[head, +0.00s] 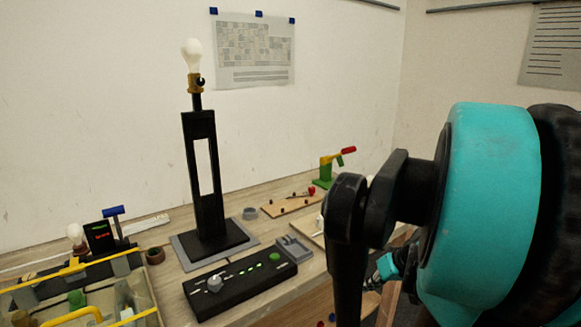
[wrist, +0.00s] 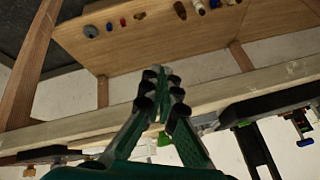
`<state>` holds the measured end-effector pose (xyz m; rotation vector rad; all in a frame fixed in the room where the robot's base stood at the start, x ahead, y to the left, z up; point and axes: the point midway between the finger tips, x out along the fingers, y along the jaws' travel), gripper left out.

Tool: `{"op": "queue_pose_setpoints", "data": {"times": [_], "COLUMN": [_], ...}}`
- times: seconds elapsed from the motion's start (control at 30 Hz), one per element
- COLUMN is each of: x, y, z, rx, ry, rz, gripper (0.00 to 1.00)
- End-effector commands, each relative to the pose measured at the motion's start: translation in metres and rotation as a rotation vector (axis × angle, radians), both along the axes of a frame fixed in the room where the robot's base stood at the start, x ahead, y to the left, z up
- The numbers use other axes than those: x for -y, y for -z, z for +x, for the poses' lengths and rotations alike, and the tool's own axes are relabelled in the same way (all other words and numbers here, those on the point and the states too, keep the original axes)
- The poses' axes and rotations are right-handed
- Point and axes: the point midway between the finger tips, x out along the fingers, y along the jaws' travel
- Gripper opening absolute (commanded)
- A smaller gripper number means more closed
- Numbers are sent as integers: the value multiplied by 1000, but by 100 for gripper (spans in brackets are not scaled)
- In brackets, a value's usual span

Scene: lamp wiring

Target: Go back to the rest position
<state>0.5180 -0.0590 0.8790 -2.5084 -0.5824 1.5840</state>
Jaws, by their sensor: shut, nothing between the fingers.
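My gripper (wrist: 160,75) is shut and empty in the wrist view, its green fingers meeting at the tips. It hangs in front of the table edge, above a lower wooden shelf (wrist: 180,40). In the head view my dark and teal arm fills the right side, and only a small teal part of the gripper shows low behind it. The lamp (head: 200,160) stands upright on the table on a grey mat (head: 180,250), with a white bulb (head: 192,55) in its socket at the top.
A black control box (head: 240,283) with green lights sits before the lamp. A yellow-railed tray (head: 140,300) is at left. A green clamp-like tool with a red handle (head: 348,150) stands at the back. Several small parts lie on the lower shelf. The table edge (wrist: 80,124) runs close to my fingers.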

Motion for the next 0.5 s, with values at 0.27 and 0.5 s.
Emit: {"op": "queue_pose_setpoints", "data": {"times": [0.27, 0.5], "x": [-18, -20], "y": [38, 48], "z": [-23, -28], "rx": [-111, -87], "ry": [129, 225], "rz": [-185, -292], "gripper": [0, 0]}}
